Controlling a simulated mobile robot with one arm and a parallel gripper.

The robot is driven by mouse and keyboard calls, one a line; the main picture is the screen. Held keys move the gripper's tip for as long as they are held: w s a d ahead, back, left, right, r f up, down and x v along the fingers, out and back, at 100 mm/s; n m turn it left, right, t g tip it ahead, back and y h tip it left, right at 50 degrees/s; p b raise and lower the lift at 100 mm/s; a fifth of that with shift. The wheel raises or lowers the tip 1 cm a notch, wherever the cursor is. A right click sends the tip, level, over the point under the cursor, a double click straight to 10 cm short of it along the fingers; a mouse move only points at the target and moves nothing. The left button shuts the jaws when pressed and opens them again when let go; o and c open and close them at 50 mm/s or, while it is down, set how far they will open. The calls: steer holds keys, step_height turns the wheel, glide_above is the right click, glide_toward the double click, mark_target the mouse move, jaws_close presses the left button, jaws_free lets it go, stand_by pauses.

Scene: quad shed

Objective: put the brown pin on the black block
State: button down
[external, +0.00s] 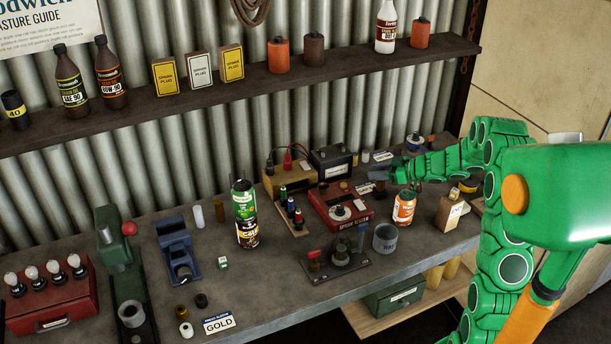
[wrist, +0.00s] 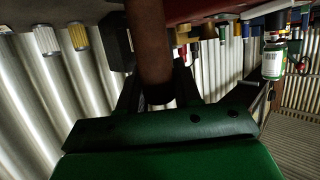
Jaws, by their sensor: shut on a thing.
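My gripper (external: 396,170) is at the back right of the bench in the external view, beyond the orange-labelled can. In the wrist view my gripper (wrist: 156,82) is shut on a brown cylinder, the brown pin (wrist: 151,42), which stands out between the dark fingers. I cannot make out the pin in the external view. A black box-like block (external: 333,161) with terminals on top stands on the bench against the wall, left of my gripper. A dark block (wrist: 116,42) shows beside the pin in the wrist view; I cannot tell whether it is the same one.
A red tester box (external: 338,207), an orange can (external: 404,208), a grey cup (external: 385,238) and a rack of coloured pins (external: 291,212) crowd the bench near my arm. A tall can (external: 245,213) stands left of them. The front middle of the bench has free room.

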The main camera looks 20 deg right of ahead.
steer(key=shift+f, duration=0.1)
steer(key=c, duration=0.8)
jaws_free()
steer(key=shift+s+d+r, duration=0.3)
steer(key=shift+d, duration=0.1)
steer(key=shift+v, duration=5.5)
steer(key=shift+s, duration=0.1)
